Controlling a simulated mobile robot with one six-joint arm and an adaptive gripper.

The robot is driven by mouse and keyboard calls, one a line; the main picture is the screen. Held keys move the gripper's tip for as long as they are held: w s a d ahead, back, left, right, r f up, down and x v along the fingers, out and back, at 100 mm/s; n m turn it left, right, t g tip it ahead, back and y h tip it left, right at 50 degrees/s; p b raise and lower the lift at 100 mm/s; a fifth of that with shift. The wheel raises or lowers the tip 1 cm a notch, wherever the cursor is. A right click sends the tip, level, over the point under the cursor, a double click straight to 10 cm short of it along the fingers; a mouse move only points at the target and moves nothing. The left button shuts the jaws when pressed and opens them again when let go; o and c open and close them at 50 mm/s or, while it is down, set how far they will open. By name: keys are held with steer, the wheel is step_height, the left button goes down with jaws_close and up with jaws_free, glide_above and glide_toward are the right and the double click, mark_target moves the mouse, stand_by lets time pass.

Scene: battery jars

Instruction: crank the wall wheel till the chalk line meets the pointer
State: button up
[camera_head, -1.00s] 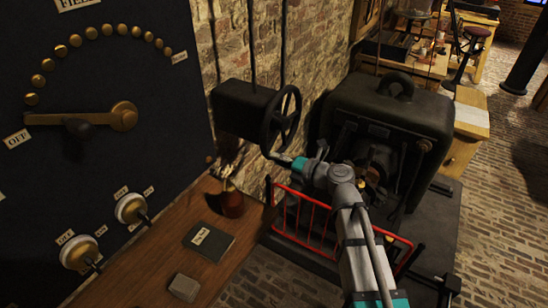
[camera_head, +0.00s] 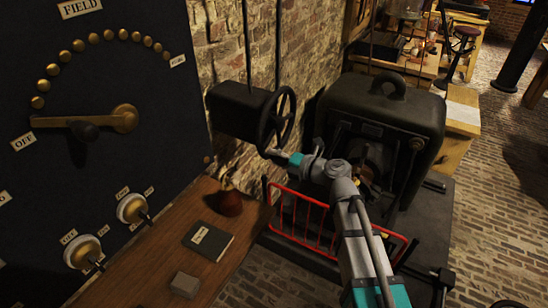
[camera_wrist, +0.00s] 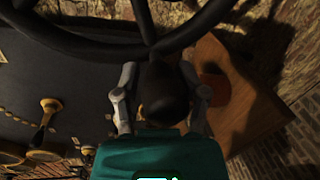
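The wall wheel (camera_head: 290,112) is a dark spoked handwheel beside a black box (camera_head: 240,110) on the brick wall. My gripper (camera_head: 274,155) is at the wheel's lower edge. In the wrist view the wheel's rim and spokes (camera_wrist: 152,45) cross the top. A dark round handle (camera_wrist: 165,85) lies between my gripper's two grey fingers (camera_wrist: 158,80), which look closed on its sides. The fingers' contact is partly in shadow. I cannot make out the chalk line or the pointer in either view.
A black panel (camera_head: 60,190) with a brass lever stands at left. A wooden bench (camera_head: 165,255) holds a dark book (camera_head: 208,241), a grey block (camera_head: 184,285) and a reddish pot (camera_head: 230,203). A red railing (camera_head: 300,215) and a large dark machine (camera_head: 395,105) stand near my arm.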

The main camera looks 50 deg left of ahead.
steer(key=shift+o, duration=0.5)
